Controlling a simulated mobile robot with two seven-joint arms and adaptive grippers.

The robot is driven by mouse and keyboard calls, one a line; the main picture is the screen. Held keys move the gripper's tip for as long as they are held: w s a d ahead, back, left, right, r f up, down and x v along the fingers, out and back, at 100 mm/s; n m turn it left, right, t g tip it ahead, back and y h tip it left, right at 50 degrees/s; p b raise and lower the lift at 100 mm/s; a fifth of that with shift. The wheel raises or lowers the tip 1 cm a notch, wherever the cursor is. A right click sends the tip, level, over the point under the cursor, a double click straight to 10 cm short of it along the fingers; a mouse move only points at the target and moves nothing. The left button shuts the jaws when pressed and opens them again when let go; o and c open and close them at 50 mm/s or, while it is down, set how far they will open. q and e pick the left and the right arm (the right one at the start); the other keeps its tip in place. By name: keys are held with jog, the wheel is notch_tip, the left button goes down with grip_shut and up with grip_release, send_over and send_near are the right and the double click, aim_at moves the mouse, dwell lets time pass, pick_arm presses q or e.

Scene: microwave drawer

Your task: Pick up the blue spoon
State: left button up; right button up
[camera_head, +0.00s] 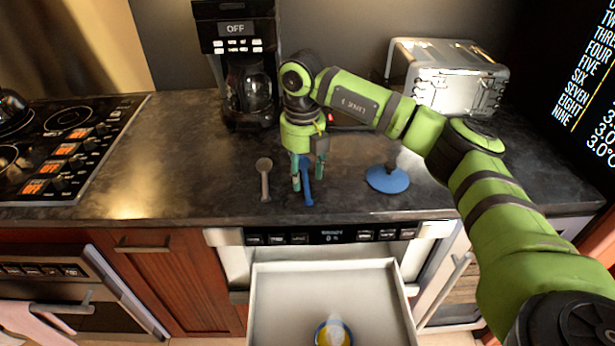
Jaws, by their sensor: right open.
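The blue spoon (307,190) lies on the dark countertop with its narrow end toward the front edge. My right gripper (308,183) points down over it, with one finger on each side of the spoon. The gripper is open, and I cannot tell whether the fingers touch the spoon. The far part of the spoon is partly hidden by the gripper. My left gripper does not show.
A grey spoon (264,179) lies to the left. A blue round-based object (388,179) stands to the right. A coffee maker (240,65) and a toaster (446,78) stand behind. The microwave drawer (273,300) is open below, with a bowl (333,334) inside.

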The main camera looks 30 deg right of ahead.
aim_at(305, 189)
jog(key=f, duration=0.1)
jog(key=f+p, duration=0.1)
jog(key=w+d+f+p, duration=0.1)
jog(key=shift+f, duration=0.2)
notch_tip(305, 189, down, 2)
jog(key=shift+a+f, duration=0.1)
jog(key=shift+f, duration=0.05)
grip_shut()
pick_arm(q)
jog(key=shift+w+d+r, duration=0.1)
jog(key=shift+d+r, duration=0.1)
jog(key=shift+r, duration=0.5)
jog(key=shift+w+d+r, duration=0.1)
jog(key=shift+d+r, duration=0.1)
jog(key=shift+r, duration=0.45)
